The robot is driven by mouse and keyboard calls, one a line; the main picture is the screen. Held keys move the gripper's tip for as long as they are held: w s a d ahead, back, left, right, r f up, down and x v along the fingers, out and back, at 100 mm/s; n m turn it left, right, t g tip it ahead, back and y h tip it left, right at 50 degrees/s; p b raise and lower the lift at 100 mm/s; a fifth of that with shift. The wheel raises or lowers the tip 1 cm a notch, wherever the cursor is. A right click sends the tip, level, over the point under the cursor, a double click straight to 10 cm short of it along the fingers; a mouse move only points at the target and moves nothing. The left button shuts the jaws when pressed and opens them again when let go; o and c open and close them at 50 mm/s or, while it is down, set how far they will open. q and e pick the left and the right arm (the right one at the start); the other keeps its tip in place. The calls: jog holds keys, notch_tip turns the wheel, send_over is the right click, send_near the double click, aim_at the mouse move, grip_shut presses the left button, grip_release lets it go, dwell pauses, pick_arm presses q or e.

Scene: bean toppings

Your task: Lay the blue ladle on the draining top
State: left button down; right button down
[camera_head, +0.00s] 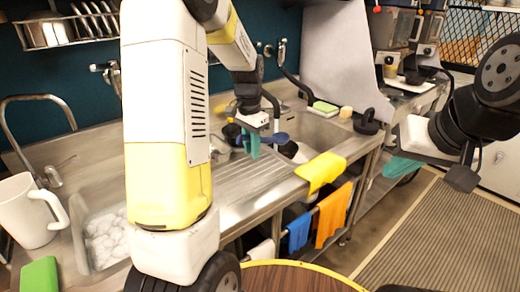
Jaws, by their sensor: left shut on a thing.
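The draining top (245,186) is the ribbed steel surface in front of and below the left gripper. I cannot tell whether the ladle touches it. My right gripper (402,168) is away at the right, over the floor, and its teal fingers are seen side-on, so their opening is unclear.
Dark pots (235,133) stand behind the ladle. A yellow cloth (321,171) hangs over the counter's front edge. A white mug (28,210) and a green sponge (40,274) are at the left. The visible ribbed surface is bare. My left arm hides part of the counter.

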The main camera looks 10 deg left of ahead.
pick_arm(q)
jog(key=shift+m, duration=0.3)
jog(key=shift+s+a+f, duration=0.1)
jog(key=shift+a+f, duration=0.05)
jog(key=shift+f, duration=2.1)
jog(key=shift+s+a+f, duration=0.1)
jog(key=shift+f, duration=2.1)
jog(key=c, duration=1.2)
grip_release()
jog(key=shift+o, duration=0.2)
notch_tip(320, 180, up, 8)
jog(key=shift+s+a, duration=0.15)
